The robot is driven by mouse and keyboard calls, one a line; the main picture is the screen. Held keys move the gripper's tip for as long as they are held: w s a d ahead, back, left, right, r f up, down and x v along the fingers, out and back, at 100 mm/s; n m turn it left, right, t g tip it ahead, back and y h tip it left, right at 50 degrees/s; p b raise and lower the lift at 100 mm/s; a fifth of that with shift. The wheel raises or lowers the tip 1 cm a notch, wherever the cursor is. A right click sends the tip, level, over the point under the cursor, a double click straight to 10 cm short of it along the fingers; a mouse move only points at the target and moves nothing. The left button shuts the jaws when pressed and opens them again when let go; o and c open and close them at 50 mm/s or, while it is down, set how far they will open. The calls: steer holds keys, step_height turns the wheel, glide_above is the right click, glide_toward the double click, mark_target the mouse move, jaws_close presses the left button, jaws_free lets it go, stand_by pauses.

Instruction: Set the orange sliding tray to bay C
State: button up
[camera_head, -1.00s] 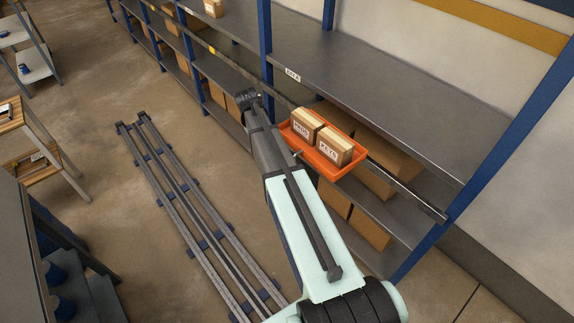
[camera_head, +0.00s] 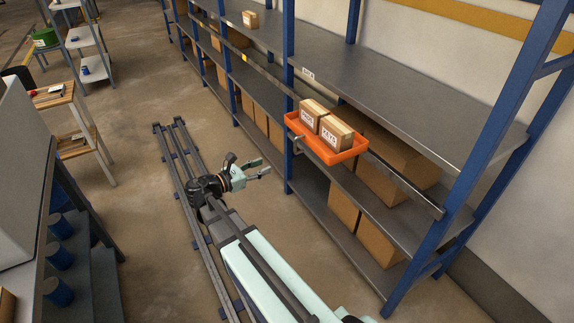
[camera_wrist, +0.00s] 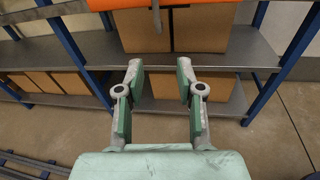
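The orange sliding tray (camera_head: 325,152) sits on the rail (camera_head: 404,184) along the shelf front, near the label (camera_head: 307,73) that reads like bay A, and carries two labelled boxes (camera_head: 336,132). A small grey handle (camera_head: 298,139) shows at its front left. My gripper (camera_head: 265,168) is left of the tray in the head view, out over the aisle, apart from it and empty. In the wrist view my gripper (camera_wrist: 160,75) has its two green-padded fingers spread. There the tray (camera_wrist: 180,3) shows only as an orange strip along the top edge.
Blue shelf uprights (camera_head: 288,100) stand along the rack. A yellow mark (camera_head: 245,57) is on the rail farther left. Brown cartons (camera_head: 377,243) fill lower shelves. Floor rails (camera_head: 180,160) run along the open aisle. A wooden-topped bench (camera_head: 55,97) stands at left.

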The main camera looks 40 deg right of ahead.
steer(key=a+r+n+h, duration=0.1)
steer(key=a, duration=0.1)
glide_toward(296, 145)
steer(key=shift+t, duration=0.3)
steer(key=d, duration=1)
steer(key=shift+w+d+f+p, duration=0.15)
steer(key=shift+w+f+p, duration=0.2)
steer(key=shift+w+f, duration=0.05)
jaws_close()
